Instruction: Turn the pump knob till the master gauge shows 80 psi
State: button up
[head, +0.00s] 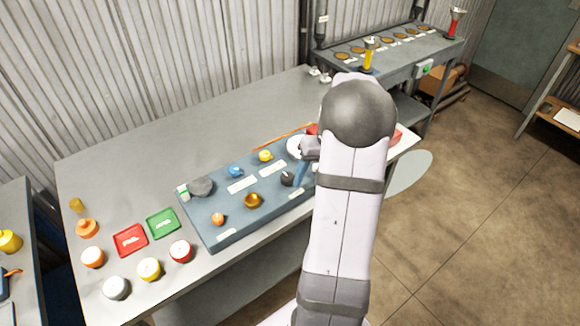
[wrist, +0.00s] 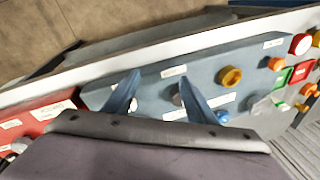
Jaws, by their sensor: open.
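A blue-grey panel (head: 240,222) lies on the bench and carries several knobs and white labels too small to read. A dark knob (head: 287,178) sits near its right part, beside my gripper (head: 302,172). In the wrist view my open gripper (wrist: 159,80) is over the panel, and a dark knob (wrist: 178,99) shows close beside the right finger; contact cannot be told. A brass knob (head: 253,200) also shows in the wrist view (wrist: 230,76). A white round face (head: 296,146), possibly the gauge, is partly hidden by my arm; no reading is legible. Which knob is the pump's is unclear.
Blue (head: 235,171), yellow (head: 265,155) and orange (head: 218,219) knobs stand on the panel. Red (head: 130,240) and green (head: 163,223) trays and several capped pieces lie left of it. A labelled red box (wrist: 40,115) borders the panel.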

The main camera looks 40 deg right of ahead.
aim_at(288, 176)
jog(key=w+a+r+n+t+y, duration=0.1)
jog(key=w+r+n, duration=0.3)
jog(key=n, duration=0.9)
jog(key=shift+a+r, duration=0.15)
jog(key=shift+r, duration=0.55)
jog(key=shift+f, duration=0.1)
jog(key=shift+p+x, duration=1.25)
jog(key=shift+x, duration=2.35)
jog(key=shift+a, duration=0.1)
jog(key=c, duration=1)
